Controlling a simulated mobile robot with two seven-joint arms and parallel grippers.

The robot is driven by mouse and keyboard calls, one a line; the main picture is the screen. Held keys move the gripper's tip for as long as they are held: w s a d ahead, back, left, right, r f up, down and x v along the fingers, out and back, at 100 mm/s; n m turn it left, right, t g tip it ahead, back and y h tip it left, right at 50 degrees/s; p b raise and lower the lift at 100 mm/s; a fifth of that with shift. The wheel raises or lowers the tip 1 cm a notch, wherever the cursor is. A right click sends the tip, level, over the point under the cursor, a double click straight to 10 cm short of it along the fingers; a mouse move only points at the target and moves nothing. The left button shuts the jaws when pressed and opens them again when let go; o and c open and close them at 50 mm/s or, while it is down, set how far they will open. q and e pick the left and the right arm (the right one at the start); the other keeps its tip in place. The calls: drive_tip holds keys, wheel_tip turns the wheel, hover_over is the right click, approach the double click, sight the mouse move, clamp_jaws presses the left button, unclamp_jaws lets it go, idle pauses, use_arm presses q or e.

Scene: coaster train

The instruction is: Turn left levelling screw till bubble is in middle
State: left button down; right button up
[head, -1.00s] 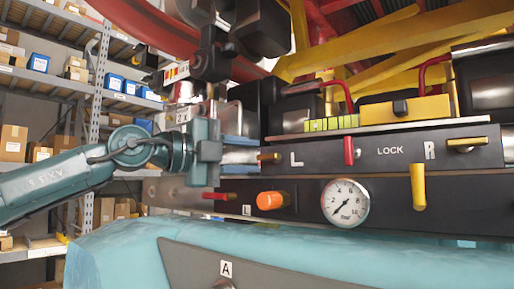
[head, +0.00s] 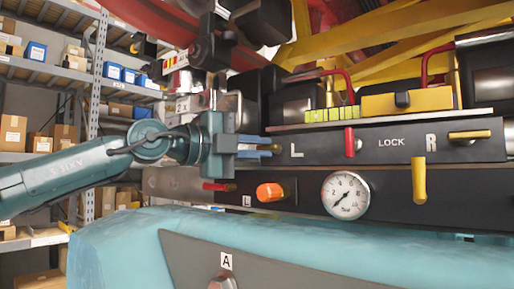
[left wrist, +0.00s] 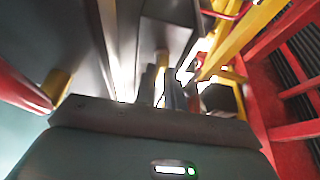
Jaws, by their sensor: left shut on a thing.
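The left levelling screw (head: 277,148) is a small brass bar beside the letter L on the dark panel (head: 340,146) in the head view. My left gripper (head: 265,150) reaches it from the left and is shut on it. Its fingers hide most of the screw. In the left wrist view, the fingers (left wrist: 170,92) point away from the camera, and what lies between them is hard to make out. A yellow-green striped vial (head: 330,114) sits above the panel; I cannot make out the bubble in it. My right gripper is not in view.
A red lever (head: 349,142) stands by LOCK, and a brass bar (head: 469,135) by R. Below are an orange knob (head: 270,192), a dial gauge (head: 345,196), a yellow handle (head: 419,180) and a red handle (head: 218,187). Shelves with boxes (head: 40,145) stand behind at left.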

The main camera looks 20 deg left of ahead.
use_arm(q)
drive_tip(key=shift+m, duration=0.3)
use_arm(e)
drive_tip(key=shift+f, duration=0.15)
